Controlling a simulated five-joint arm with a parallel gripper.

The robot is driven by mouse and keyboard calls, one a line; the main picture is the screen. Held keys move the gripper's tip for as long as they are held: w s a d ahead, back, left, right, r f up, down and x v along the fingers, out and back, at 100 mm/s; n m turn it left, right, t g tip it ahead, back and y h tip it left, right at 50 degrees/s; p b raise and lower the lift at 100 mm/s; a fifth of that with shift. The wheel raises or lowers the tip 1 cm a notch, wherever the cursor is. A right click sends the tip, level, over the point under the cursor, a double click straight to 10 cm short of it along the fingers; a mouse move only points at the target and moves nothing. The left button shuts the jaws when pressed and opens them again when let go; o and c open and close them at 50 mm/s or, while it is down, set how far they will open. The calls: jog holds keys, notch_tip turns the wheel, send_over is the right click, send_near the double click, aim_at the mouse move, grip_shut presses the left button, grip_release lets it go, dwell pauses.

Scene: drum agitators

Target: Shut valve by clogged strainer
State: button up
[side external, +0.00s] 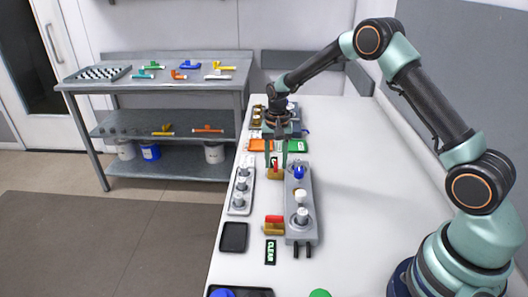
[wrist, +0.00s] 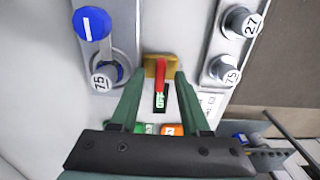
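A brass valve (side external: 275,174) with a red handle stands beside the grey manifold (side external: 301,236); in the wrist view its brass body (wrist: 149,69) and red handle (wrist: 160,80) sit centrally. The handle crosses the body. A black tag with green letters (wrist: 159,103) lies by it, too unclear to read. A second brass valve (side external: 272,229) stands nearer the camera, its red handle lying along the body, by a tag reading CLEAR (side external: 270,251). My gripper (side external: 276,160) is open above the first valve; in the wrist view its fingers (wrist: 161,76) straddle the handle with gaps.
A blue-topped knob (side external: 299,172) stands close right of my gripper. Orange (side external: 257,145) and green (side external: 298,145) cards lie behind. A black tray (side external: 233,237) lies front left. Table's right side is clear.

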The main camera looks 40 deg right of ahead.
aim_at(276, 164)
notch_tip(276, 164, up, 12)
dwell(0.5)
jog(key=shift+r, duration=0.15)
jog(key=s+a+r+n+t, duration=0.4)
jog(key=s+r+n, duration=0.2)
jog(key=s+r, duration=0.7)
jog(key=s+a+f+n+t, duration=0.1)
jog(key=s+f+n, duration=0.2)
jog(key=s, duration=0.5)
jog(key=shift+s+a+f+t, duration=0.25)
jog(key=shift+a+t, duration=0.05)
